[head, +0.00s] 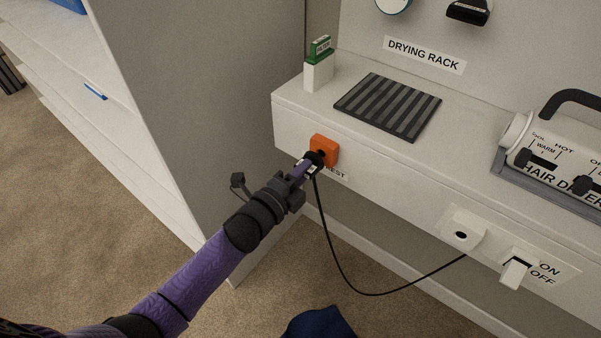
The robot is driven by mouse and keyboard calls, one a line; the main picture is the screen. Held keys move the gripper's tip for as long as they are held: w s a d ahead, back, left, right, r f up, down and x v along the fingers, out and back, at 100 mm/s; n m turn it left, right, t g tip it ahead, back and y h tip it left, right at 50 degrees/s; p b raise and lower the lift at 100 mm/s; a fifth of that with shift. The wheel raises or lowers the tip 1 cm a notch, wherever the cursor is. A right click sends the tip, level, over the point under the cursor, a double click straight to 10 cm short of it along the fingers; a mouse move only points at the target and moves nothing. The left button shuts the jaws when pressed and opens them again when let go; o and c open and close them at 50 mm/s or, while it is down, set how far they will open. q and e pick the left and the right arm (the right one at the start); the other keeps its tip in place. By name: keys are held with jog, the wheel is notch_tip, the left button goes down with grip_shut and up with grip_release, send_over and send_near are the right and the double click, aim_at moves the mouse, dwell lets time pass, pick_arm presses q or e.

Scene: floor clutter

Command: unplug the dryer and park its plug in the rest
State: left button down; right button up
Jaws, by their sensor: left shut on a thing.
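The orange rest (325,146) is fixed to the white front of the counter, above a label partly hidden that ends in "EST". My left gripper (310,168) is at the rest, shut on the black plug (317,158). The plug is at the rest's face; how deep it sits I cannot tell. Its black cord (334,262) hangs down in a loop and runs right, under the counter. The white socket (463,231) to the right shows an empty dark hole. The hair dryer (560,160) lies in a grey cradle on the counter. My right gripper is not in view.
A white lever switch (516,272) marked ON and OFF is right of the socket. A striped dark mat (388,106) and a green-topped white box (319,66) are on the counter. A grey partition (215,110) stands left. Dark blue cloth-like thing (320,324) lies below.

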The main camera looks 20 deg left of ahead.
pick_arm(q)
jog(key=shift+w, duration=0.2)
jog(key=shift+w+d, duration=0.15)
jog(key=shift+w, duration=0.05)
jog(key=shift+w, duration=0.1)
jog(key=shift+w+d+b, duration=0.2)
jog(key=shift+w+b, duration=0.25)
jog(key=shift+w, duration=0.05)
